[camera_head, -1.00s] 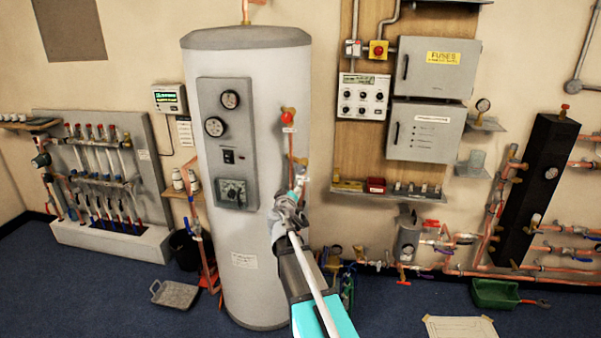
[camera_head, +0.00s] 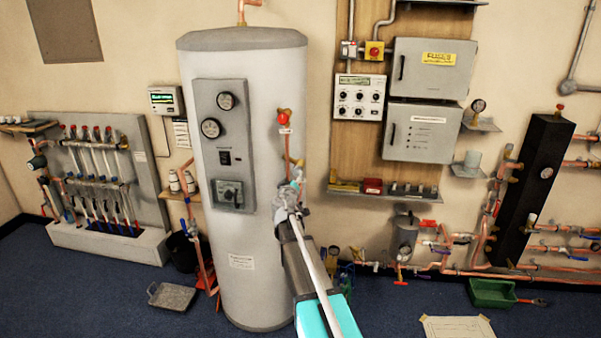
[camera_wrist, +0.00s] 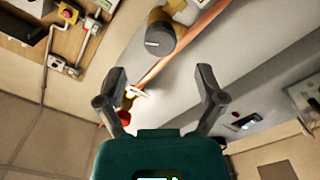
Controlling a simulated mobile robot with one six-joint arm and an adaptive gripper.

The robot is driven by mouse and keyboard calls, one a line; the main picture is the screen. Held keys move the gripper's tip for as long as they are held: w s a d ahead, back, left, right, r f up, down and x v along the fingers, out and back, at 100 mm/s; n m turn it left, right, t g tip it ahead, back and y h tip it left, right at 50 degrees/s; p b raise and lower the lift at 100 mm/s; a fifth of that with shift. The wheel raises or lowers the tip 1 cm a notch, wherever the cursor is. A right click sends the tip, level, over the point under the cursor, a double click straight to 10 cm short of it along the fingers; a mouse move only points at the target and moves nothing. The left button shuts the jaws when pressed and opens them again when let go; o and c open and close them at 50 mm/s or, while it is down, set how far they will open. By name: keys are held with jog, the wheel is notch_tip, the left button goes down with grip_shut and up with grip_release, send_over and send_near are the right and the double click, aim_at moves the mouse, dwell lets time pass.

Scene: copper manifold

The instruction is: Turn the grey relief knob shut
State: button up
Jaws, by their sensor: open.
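The grey knob (camera_wrist: 160,42) shows near the top of the wrist view, as a dark grey round face with a white mark on a brass body. It sits on the copper pipe (camera_wrist: 187,42) beside the white cylinder. My gripper (camera_wrist: 161,72) is open and empty, its two fingers spread below the knob in the picture and apart from it. In the head view my gripper (camera_head: 290,190) is in front of the cylinder's (camera_head: 262,275) right side, below the red knob (camera_head: 284,117). There I cannot make out the grey knob clearly; my gripper may cover it.
The red knob with a white tag also shows by the left finger in the wrist view (camera_wrist: 127,101). A dial panel (camera_head: 222,150) is on the cylinder's front. Fuse boxes (camera_head: 432,70) and a shelf (camera_head: 385,195) are to the right.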

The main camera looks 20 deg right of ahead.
aim_at(297, 172)
jog(key=x, duration=0.6)
jog(key=shift+w+d, duration=0.25)
jog(key=shift+w, duration=0.05)
